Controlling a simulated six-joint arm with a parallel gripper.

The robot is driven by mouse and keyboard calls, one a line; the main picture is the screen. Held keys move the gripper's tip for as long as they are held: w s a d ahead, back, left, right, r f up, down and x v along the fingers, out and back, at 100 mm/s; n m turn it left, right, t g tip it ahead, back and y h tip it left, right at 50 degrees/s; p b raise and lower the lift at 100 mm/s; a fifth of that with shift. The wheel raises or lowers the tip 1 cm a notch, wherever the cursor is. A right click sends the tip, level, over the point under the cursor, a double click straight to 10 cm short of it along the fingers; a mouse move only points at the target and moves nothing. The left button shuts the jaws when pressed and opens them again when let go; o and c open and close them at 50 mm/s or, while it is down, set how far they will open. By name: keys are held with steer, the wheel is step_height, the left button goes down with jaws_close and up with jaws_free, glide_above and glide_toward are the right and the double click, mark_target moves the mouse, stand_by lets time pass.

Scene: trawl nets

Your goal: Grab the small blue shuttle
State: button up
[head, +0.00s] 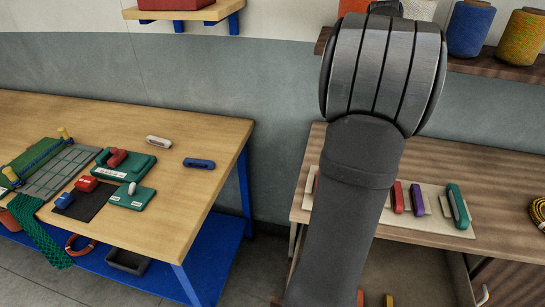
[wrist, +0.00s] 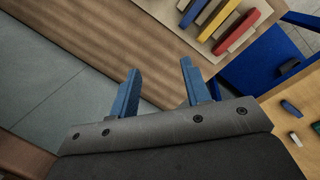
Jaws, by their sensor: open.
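A small blue shuttle (head: 199,163) lies flat near the right edge of the left wooden table in the head view. A small dark blue piece in the wrist view (wrist: 290,107), at the right edge, appears to be the same shuttle. My gripper (wrist: 160,70) is open and empty, its two blue fingers apart over the other bench. It is well away from the blue shuttle. In the head view my arm hides the gripper's fingers.
A white shuttle (head: 158,142) lies left of the blue one. Green and red tools (head: 124,163) sit further left. The right bench bears a pale mat (head: 436,222) with several coloured shuttles. Yarn spools stand on a shelf (head: 490,62) above it.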

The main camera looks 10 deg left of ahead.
steer(key=a+r+n+y, duration=0.15)
steer(key=a+n, duration=0.25)
steer(key=a, duration=1.5)
steer(key=n, duration=0.5)
glide_above(206, 161)
step_height(206, 161, down, 12)
steer(key=shift+g+y, duration=0.25)
steer(key=shift+g, duration=0.15)
steer(key=f, duration=1.1)
steer(key=shift+s+a+f, duration=0.1)
steer(key=shift+s+f, duration=0.2)
steer(key=shift+f, duration=0.1)
steer(key=shift+w+f, duration=0.2)
steer(key=shift+f, duration=2.85)
jaws_close()
